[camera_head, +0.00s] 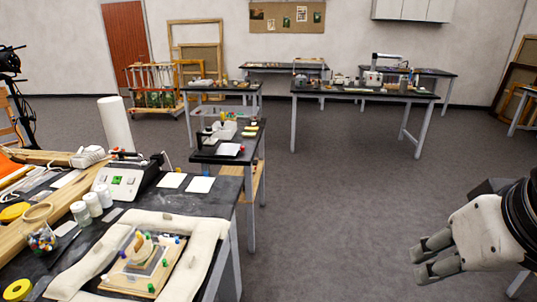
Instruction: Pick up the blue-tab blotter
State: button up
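I cannot make out for certain a blotter with a blue tab. Two flat white squares, the left one (171,181) and the right one (200,185), lie on the dark near table, and no blue tab shows on them. A wooden board (122,275) with a pale gilt-framed piece and several small coloured pieces, some blue, lies inside a ring of cream padding (194,268) on the same table. My gripper (420,262) is at the right over open floor, well away from the tables. Its two fingers look apart, with nothing visible between them.
The near table (226,192) also carries a white roll (115,124), a control box (128,180), white jars (93,204) and a bead-filled cup (42,240). A second table with small items stands behind it. Grey floor (345,215) is clear between the tables and my gripper.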

aim_at(199, 185)
jog(key=i, duration=1.85)
jog(key=i+l+u, duration=0.15)
jog(key=i+u, duration=0.25)
jog(key=i, duration=0.15)
jog(key=i+l+u, duration=0.4)
jog(key=i, duration=0.15)
jog(key=i+l+u, duration=0.4)
jog(key=i, duration=0.15)
